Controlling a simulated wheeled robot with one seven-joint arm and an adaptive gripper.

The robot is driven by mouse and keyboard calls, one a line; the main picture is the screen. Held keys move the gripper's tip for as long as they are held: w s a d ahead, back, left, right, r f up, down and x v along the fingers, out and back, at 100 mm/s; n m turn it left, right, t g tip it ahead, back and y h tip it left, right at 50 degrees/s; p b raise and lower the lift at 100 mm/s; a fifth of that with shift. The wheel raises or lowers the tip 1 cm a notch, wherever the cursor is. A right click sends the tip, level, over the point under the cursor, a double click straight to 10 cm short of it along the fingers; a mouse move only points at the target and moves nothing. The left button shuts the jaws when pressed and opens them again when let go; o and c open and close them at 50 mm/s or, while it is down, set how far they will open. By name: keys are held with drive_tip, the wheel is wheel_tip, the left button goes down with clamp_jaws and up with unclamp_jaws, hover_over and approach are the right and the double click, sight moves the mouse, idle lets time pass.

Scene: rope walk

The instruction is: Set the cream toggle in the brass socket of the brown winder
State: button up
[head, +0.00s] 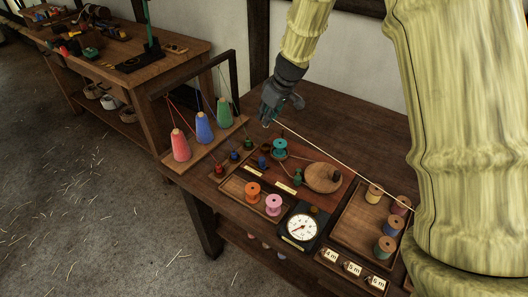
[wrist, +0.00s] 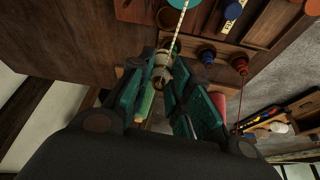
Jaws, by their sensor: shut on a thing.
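My gripper (head: 270,112) hangs above the far left part of the wooden table. In the wrist view its teal-padded fingers (wrist: 160,90) are closed around a small cream piece, apparently the cream toggle (wrist: 161,74). A pale cord (wrist: 180,20) runs from it. In the head view the cord (head: 340,163) stretches right and down towards the spool tray, over the board. The toggle is hidden or too small to tell in the head view. A round brown wooden disc, apparently the brown winder (head: 319,180), lies on the reddish board, below and right of my gripper. I cannot make out its brass socket.
A teal spool (head: 280,147) and small coloured pegs stand near the disc. A tray (head: 355,228) of spools is right. Coloured cones (head: 203,128) stand left under a frame.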

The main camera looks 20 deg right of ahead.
drive_tip(key=shift+w+f, duration=0.1)
drive_tip(key=shift+f, duration=0.3)
drive_tip(key=p, duration=0.1)
hover_over(262, 147)
drive_tip(key=s+d, duration=0.1)
drive_tip(key=s, duration=0.1)
drive_tip(key=shift+w+d+f, duration=0.1)
drive_tip(key=shift+f, duration=2.35)
drive_tip(key=shift+w+d+f, duration=0.1)
drive_tip(key=shift+f, duration=2.3)
drive_tip(key=shift+f, duration=0.2)
drive_tip(key=o, duration=0.8)
drive_tip(key=shift+r, duration=0.1)
drive_tip(key=shift+c, duration=0.2)
drive_tip(key=shift+r, duration=0.1)
drive_tip(key=b+v, duration=0.1)
drive_tip(key=v, duration=1.1)
